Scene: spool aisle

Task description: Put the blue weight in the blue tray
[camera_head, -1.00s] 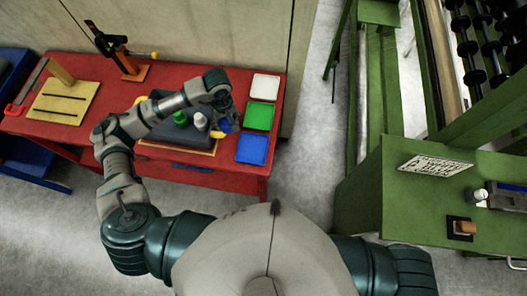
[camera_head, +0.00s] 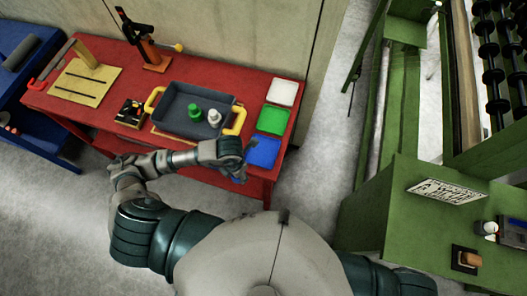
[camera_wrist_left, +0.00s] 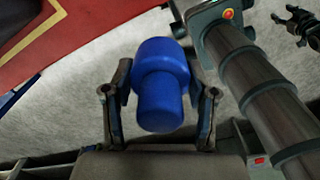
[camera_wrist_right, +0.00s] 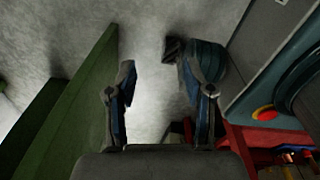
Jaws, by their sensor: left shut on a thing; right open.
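My left gripper (camera_wrist_left: 160,98) is shut on the blue weight (camera_wrist_left: 161,62), a stepped cylinder, in the left wrist view. Grey floor and a red table edge show behind the weight there. In the head view the left gripper (camera_head: 238,162) is at the left side of the blue tray (camera_head: 264,152) and covers part of it. The weight is mostly hidden there, and its height over the tray is unclear. The blue tray lies at the red table's front right corner. My right gripper (camera_wrist_right: 158,85) is open and empty, with floor beyond it.
A green tray (camera_head: 272,120) and a white tray (camera_head: 283,92) lie behind the blue one. A grey bin (camera_head: 180,93) with yellow handles holds a green weight (camera_head: 195,112) and a pale weight (camera_head: 214,118). A green bench (camera_head: 415,215) stands at right, across a floor gap.

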